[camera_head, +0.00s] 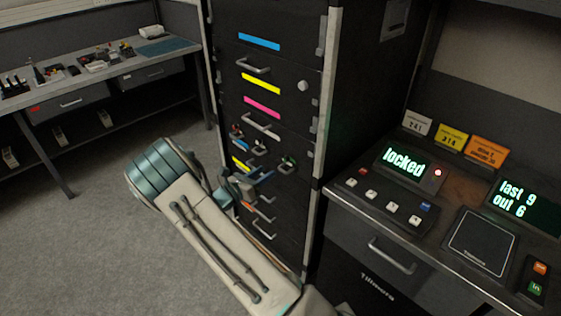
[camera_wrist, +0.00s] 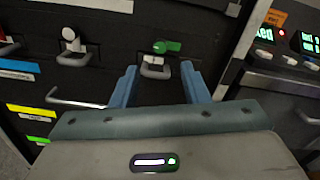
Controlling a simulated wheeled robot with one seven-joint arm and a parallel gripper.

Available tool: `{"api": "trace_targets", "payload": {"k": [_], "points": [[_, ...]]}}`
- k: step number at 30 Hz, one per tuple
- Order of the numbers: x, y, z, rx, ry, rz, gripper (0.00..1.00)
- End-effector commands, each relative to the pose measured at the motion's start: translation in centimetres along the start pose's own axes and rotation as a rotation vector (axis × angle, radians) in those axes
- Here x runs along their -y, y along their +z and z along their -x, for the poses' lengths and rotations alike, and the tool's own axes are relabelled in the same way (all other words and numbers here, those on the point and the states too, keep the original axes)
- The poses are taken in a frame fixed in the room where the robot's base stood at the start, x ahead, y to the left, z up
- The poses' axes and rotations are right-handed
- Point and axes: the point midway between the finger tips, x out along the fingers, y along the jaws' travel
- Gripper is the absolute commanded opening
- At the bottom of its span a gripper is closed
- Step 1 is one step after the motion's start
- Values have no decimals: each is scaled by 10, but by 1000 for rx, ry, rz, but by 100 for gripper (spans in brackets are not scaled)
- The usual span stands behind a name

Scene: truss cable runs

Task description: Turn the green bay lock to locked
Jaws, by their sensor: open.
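The green bay lock (camera_wrist: 167,47) is a small green knob on the black cabinet front, above a grey pull handle (camera_wrist: 155,70) in the wrist view. Its green tab lies about level, pointing right. My gripper (camera_wrist: 160,80) is open, its two blue fingers apart and empty, below the lock with one to each side. In the head view the gripper (camera_head: 246,184) is in front of the cabinet, near the lock row; the green lock (camera_head: 289,161) shows small at the right of that row. I cannot tell whether the fingers touch the cabinet.
A white lock (camera_wrist: 71,40) sits left of the green one, with a red one (camera_wrist: 3,36) further left. Drawer handles (camera_wrist: 75,98) stick out nearby. A console display (camera_head: 404,162) reading "locked" stands on the right counter. Open floor (camera_head: 70,240) lies at left.

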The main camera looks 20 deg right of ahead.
Motion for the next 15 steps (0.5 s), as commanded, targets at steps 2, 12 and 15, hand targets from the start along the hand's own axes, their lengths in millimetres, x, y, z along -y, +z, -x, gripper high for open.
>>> {"api": "trace_targets", "payload": {"k": [2,12,15], "points": [[1,1,-20,-1,-3,0,41],[0,0,-74,-1,0,-1,41],[0,0,-80,-1,0,-2,41]]}}
